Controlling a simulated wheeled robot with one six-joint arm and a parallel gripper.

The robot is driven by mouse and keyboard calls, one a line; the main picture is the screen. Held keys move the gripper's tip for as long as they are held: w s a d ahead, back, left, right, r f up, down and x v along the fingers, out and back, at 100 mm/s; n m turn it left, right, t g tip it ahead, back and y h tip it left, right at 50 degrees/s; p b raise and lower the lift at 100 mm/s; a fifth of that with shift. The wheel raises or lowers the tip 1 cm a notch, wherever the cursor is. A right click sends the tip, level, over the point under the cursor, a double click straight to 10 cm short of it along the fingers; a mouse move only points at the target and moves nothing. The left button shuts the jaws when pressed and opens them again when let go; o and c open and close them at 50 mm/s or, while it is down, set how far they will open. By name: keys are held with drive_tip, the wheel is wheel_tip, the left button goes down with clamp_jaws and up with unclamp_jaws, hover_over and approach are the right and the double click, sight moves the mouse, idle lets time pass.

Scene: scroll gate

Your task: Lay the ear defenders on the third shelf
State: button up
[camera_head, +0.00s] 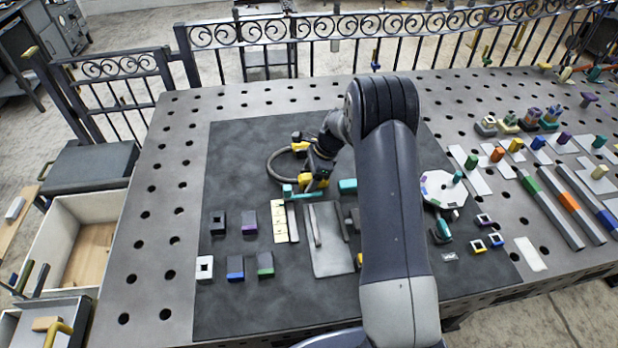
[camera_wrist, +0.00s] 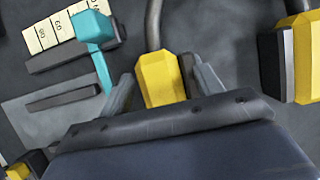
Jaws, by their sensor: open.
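The ear defenders lie on the dark mat, with a grey curved headband (camera_head: 272,165) and yellow cups. One yellow cup (camera_wrist: 158,78) is between the fingers of my gripper (camera_wrist: 165,88) in the wrist view. The other yellow cup (camera_wrist: 303,58) is at the right edge. My gripper (camera_head: 318,172) is open, one finger on each side of the near cup; whether they touch it I cannot tell. My arm covers part of the mat. A small rack (camera_head: 266,42) stands behind the railing; I cannot tell which surface is the third shelf.
A teal-headed tool (camera_wrist: 94,40) lies close to the left finger. A pale numbered strip (camera_head: 279,222), a grey plate (camera_head: 328,258) and several small blocks lie nearby. Coloured bars and parts crowd the table's right. An ornate railing (camera_head: 400,24) runs behind the table.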

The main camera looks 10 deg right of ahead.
drive_tip(key=b+v, duration=0.2)
drive_tip(key=v, duration=0.9)
drive_tip(key=shift+r+b, duration=0.25)
drive_tip(key=shift+b, duration=0.05)
drive_tip(key=shift+o, duration=0.4)
drive_tip(key=shift+d+r, duration=0.15)
drive_tip(key=f+y+b, duration=0.1)
drive_tip(key=f+y, duration=0.1)
drive_tip(key=f, duration=0.1)
drive_tip(key=a+f+y+b, duration=0.1)
drive_tip(key=f+y, duration=0.1)
drive_tip(key=f, duration=0.1)
drive_tip(key=shift+a+f+b, duration=0.1)
drive_tip(key=shift+f+b, duration=0.05)
drive_tip(key=shift+b, duration=0.2)
drive_tip(key=shift+p+x, duration=0.85)
drive_tip(key=shift+x, duration=2.05)
drive_tip(key=shift+f, duration=0.1)
drive_tip(key=shift+c, duration=0.5)
drive_tip(key=c, duration=1.2)
